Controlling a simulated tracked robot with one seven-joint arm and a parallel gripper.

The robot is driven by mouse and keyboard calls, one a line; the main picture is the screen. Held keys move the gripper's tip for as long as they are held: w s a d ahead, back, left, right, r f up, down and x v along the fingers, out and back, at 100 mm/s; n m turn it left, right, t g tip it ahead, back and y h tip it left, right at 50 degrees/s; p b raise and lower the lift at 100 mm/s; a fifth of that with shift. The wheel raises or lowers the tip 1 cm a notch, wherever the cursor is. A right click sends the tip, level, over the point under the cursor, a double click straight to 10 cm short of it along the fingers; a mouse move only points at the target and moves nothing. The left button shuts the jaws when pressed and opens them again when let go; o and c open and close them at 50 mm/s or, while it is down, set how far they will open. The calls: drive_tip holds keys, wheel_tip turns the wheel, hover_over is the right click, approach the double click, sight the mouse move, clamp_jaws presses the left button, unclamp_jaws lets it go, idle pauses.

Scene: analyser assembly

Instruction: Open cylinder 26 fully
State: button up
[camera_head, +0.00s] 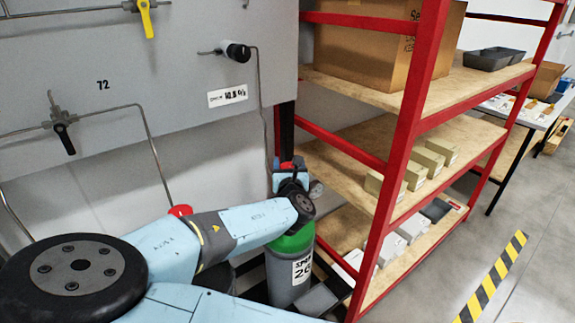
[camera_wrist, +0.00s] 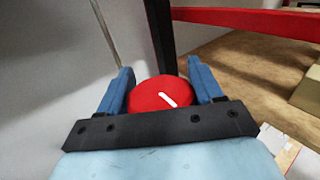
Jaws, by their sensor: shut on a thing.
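Cylinder 26 (camera_head: 283,272) is a grey gas cylinder with a green shoulder, standing upright between the wall and the red shelf. Its white label shows "26". The round red valve knob (camera_wrist: 160,94) with a white mark sits between the two blue fingers of my gripper (camera_wrist: 160,88) in the wrist view. My gripper (camera_head: 287,168) is shut on this knob, above the cylinder's top. In the head view my arm hides part of the valve, and only a little red of the knob shows.
A red-framed shelf (camera_head: 407,140) with wooden boards and boxes stands close to the right of the cylinder. A grey wall panel (camera_head: 150,85) with pipes and valves is behind on the left. A second red knob (camera_head: 180,210) shows behind my arm.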

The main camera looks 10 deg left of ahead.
drive_tip(key=shift+c, duration=1.4)
